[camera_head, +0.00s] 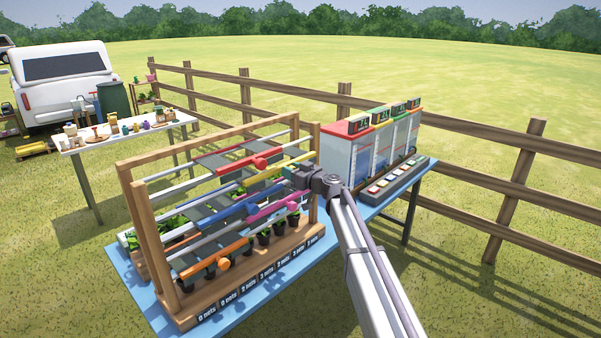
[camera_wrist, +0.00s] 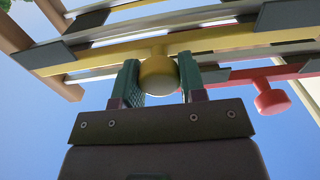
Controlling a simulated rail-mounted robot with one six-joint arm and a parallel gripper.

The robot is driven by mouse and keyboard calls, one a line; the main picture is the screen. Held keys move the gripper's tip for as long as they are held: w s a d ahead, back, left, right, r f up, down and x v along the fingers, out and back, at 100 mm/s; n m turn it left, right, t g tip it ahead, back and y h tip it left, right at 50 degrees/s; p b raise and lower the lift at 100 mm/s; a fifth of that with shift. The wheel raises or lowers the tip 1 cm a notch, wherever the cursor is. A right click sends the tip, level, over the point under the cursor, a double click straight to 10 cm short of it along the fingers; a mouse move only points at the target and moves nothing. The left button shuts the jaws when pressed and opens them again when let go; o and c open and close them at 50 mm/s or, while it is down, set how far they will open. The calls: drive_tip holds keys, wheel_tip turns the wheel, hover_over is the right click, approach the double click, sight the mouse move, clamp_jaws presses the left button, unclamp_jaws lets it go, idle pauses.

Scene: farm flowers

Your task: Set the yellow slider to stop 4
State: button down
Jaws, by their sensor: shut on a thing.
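The yellow slider (camera_head: 302,159) lies along a sloping rail in the upper part of a wooden frame (camera_head: 139,222), towards the right end in the head view. My gripper (camera_head: 291,173) is at this slider and hides its knob there. In the wrist view, the round yellow knob (camera_wrist: 158,73) sits between the two green fingers of my gripper (camera_wrist: 160,92), which are shut on it. The yellow bar runs left and right behind the knob. I cannot read stop marks for the yellow rail.
A red slider (camera_head: 261,162) is close by, its knob (camera_wrist: 271,100) right of my gripper in the wrist view. Blue (camera_head: 225,211), pink (camera_head: 272,211) and orange (camera_head: 223,262) sliders sit on other rails. Potted plants stand below. A cabinet (camera_head: 338,155) stands behind my arm.

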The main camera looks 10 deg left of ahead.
drive_tip(key=shift+w+d, duration=0.1)
drive_tip(key=shift+w, duration=0.05)
drive_tip(key=c, duration=0.7)
unclamp_jaws()
drive_tip(key=shift+w+d, duration=0.1)
drive_tip(key=v, duration=1.1)
